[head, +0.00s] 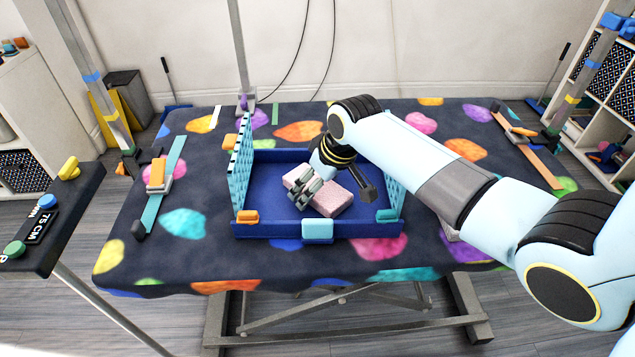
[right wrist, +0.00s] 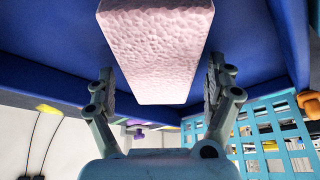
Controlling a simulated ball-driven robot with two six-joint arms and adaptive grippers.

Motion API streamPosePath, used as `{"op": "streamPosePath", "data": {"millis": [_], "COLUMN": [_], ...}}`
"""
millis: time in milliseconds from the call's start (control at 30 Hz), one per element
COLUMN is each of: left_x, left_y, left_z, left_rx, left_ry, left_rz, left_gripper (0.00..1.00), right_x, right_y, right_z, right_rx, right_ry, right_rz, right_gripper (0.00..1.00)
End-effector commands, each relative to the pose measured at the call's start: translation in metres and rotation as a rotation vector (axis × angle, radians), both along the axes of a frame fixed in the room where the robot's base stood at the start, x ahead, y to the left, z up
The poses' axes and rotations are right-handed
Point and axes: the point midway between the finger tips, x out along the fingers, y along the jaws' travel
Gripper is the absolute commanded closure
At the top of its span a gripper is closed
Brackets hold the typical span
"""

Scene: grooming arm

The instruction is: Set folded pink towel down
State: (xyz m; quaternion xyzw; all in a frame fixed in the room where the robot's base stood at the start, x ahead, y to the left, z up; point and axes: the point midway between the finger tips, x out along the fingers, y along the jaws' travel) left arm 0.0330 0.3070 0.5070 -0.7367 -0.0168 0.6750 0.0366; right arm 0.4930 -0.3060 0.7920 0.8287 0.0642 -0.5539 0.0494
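The folded pink towel (head: 335,203) lies inside the blue folding crate (head: 265,229), turned at an angle. Whether it rests fully on the crate floor is hard to tell. My right gripper (head: 303,194) reaches down into the crate over the towel's left part. In the right wrist view the towel (right wrist: 157,45) sits between the open fingers of my right gripper (right wrist: 160,80), with a gap showing on both sides. My right wrist hides part of the towel in the head view. My left gripper is not in view.
The crate's latticed side walls (head: 242,165) stand upright; its front wall is low. A pale pinkish item (head: 449,232) is partly hidden behind my right arm. A teal strip with a clamp (head: 160,190) lies left on the spotted table cover (head: 200,262).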

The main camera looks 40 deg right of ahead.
Motion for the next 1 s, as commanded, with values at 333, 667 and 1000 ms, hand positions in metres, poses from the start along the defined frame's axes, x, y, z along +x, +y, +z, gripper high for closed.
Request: {"op": "streamPosePath", "data": {"millis": [333, 667, 1000], "left_x": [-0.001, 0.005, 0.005], "left_y": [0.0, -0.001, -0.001], "left_z": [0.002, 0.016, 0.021], "left_rx": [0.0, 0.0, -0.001], "left_ry": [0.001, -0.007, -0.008], "left_rz": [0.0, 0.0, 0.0], "left_gripper": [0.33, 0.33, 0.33], "right_x": [0.0, -0.025, -0.044], "right_y": [0.0, -0.004, -0.007], "right_z": [0.006, 0.067, 0.111], "right_rx": [-0.001, -0.002, -0.001], "right_ry": [-0.002, -0.003, -0.001], "right_rz": [0.001, 0.001, 0.001], "right_gripper": [0.11, 0.11, 0.11]}}
